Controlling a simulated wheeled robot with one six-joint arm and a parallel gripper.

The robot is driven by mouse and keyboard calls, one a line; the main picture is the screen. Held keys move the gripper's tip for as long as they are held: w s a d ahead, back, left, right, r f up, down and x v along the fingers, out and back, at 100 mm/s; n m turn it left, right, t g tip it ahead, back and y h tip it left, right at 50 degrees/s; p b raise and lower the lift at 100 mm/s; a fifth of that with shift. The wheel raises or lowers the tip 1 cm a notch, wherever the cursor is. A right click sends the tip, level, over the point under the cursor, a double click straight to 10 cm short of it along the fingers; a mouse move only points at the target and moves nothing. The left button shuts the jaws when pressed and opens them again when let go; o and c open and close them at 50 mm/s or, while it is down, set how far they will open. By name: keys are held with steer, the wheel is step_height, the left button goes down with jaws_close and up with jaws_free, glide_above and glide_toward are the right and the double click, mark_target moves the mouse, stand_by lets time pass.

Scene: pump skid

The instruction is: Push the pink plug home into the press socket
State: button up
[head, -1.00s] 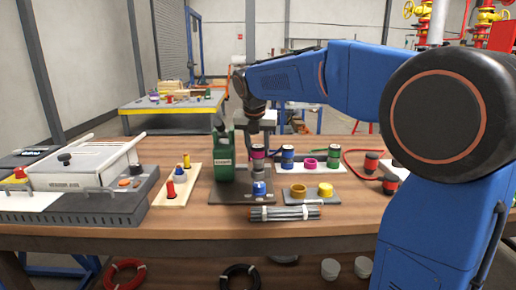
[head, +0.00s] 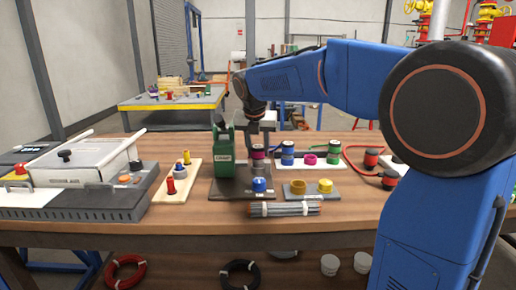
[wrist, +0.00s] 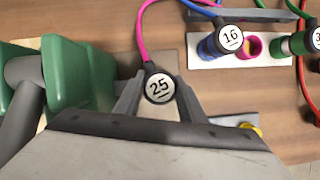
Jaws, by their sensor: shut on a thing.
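The pink plug (head: 257,153) is upright between the fingers of my gripper (head: 257,143) in the head view. The wrist view shows its round cap marked 25 (wrist: 159,87), with a pink cable, between the two fingertips (wrist: 159,96). My gripper is shut on it. The plug is over the dark base plate (head: 228,192), behind the blue-capped part (head: 259,185). The press socket under the plug is mostly hidden, so I cannot tell how deep the plug sits.
A pale board with blue and green plugs and an empty pink ring (head: 309,159) is to the right.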

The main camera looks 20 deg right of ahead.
steer(key=shift+f, duration=0.65)
steer(key=o, duration=1.2)
steer(key=shift+r, duration=0.1)
steer(key=v, duration=1.7)
steer(key=shift+a+r, duration=0.1)
steer(key=shift+r, duration=0.05)
steer(key=shift+s, duration=0.1)
